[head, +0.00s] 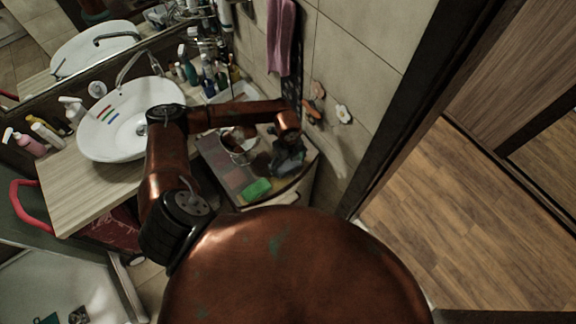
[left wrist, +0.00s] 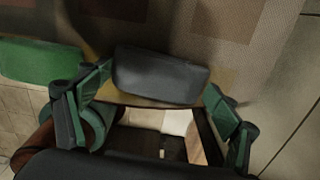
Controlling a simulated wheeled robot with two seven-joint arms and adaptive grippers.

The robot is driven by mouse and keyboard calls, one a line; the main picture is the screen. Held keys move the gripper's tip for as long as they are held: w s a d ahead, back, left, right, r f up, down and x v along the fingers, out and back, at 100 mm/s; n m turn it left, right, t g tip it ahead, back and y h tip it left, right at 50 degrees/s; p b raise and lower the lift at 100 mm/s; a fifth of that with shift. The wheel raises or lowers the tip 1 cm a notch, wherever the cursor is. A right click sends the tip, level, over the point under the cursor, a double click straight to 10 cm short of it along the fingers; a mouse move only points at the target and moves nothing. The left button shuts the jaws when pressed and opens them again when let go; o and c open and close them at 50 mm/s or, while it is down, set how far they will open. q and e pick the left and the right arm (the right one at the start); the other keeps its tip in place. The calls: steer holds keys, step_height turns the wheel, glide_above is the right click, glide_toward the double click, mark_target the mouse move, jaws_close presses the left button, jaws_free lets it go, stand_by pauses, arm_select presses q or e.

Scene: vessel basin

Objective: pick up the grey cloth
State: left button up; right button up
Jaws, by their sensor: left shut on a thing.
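The grey cloth (left wrist: 160,75) is a dark, rounded, block-like shape in the left wrist view, between the two green-and-black fingers of my left gripper (left wrist: 158,86). The gripper is shut on it, at the edge of a counter with a patterned mat. In the head view my left gripper (head: 288,154) is over the right end of this counter, where gripper and cloth are dark and hard to tell apart. A green cloth or sponge (head: 256,188) lies on the mat to the left; it also shows in the left wrist view (left wrist: 40,60). My right gripper is not in view.
A clear vessel (head: 238,152) stands on the mat behind my left forearm. The white basin (head: 105,145) is to the left, with several bottles (head: 215,78) behind. A pink towel (head: 281,38) hangs on the tiled wall. Open wooden floor (head: 450,220) is at the right.

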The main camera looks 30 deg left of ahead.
arm_select(q)
steer(key=shift+r, duration=0.2)
steer(key=shift+w+r+b, duration=0.1)
steer(key=shift+r+b, duration=0.25)
steer(key=shift+b, duration=0.1)
steer(key=s+d+r+b, duration=0.5)
steer(key=s+d+r, duration=0.2)
steer(key=d+r, duration=0.5)
steer(key=shift+s, duration=0.2)
steer(key=o, duration=0.4)
steer(key=c, duration=0.4)
steer(key=shift+f, duration=0.1)
steer(key=shift+c, duration=0.3)
